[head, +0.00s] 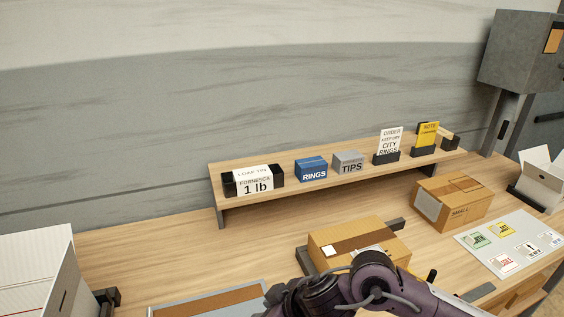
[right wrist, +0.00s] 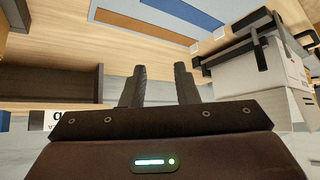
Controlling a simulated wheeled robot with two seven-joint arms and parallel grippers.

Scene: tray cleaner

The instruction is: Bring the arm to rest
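My right arm (head: 370,285) comes in at the bottom of the head view, over the front of the wooden table. Its fingertips are hard to make out there. In the right wrist view my right gripper (right wrist: 160,82) shows two dark fingers standing apart with nothing between them. My left gripper and left arm are in neither view.
A cardboard box (head: 345,241) stands just behind my right arm, and another box (head: 453,202) stands farther right. A raised shelf (head: 290,190) holds small labelled boxes and signs. A white carton (head: 40,275) is at left. The left tabletop (head: 150,250) is mostly clear.

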